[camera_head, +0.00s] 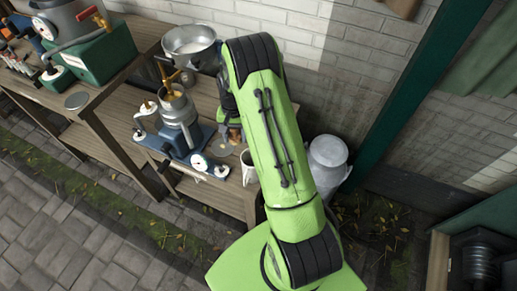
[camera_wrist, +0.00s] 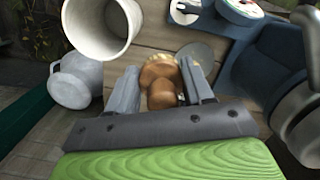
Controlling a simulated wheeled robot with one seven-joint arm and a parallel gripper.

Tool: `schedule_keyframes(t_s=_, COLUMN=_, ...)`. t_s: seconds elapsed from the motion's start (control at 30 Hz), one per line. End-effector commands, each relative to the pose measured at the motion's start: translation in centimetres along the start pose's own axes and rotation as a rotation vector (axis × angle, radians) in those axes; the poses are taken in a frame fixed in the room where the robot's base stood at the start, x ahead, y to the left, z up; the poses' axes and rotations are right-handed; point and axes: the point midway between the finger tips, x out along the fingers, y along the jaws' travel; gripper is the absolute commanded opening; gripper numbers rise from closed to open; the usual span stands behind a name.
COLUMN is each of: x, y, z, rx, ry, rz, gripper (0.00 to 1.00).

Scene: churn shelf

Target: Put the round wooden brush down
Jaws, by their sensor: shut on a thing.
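In the wrist view, my gripper (camera_wrist: 160,95) is shut on the round wooden brush (camera_wrist: 161,92). The brush has a brown wooden body, and pale bristles show at its edges between the fingers. It is over or on the wooden shelf (camera_wrist: 135,58); I cannot tell whether it touches the boards. In the head view, my green arm reaches down to the shelf and hides most of the brush and gripper.
A white cup (camera_wrist: 101,24) stands close beside the gripper. A flat grey disc (camera_wrist: 196,52) lies near the brush. A blue-based machine (camera_head: 180,130) with a gauge stands beside it. A metal pot (camera_head: 190,44) is behind, and a milk can (camera_head: 328,160) stands right of the shelf.

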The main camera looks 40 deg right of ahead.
Motion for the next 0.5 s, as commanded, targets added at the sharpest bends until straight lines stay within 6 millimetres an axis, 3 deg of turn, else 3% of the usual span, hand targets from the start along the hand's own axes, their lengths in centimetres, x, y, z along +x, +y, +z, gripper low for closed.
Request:
schedule_keyframes(t_s=0.3, x=2.0, y=6.6, z=-5.3, rx=0.439, ry=0.008, rz=-0.065, gripper=0.18)
schedule_keyframes(t_s=0.5, x=2.5, y=8.6, z=-6.5, rx=0.568, ry=0.005, rz=-0.082, gripper=0.18)
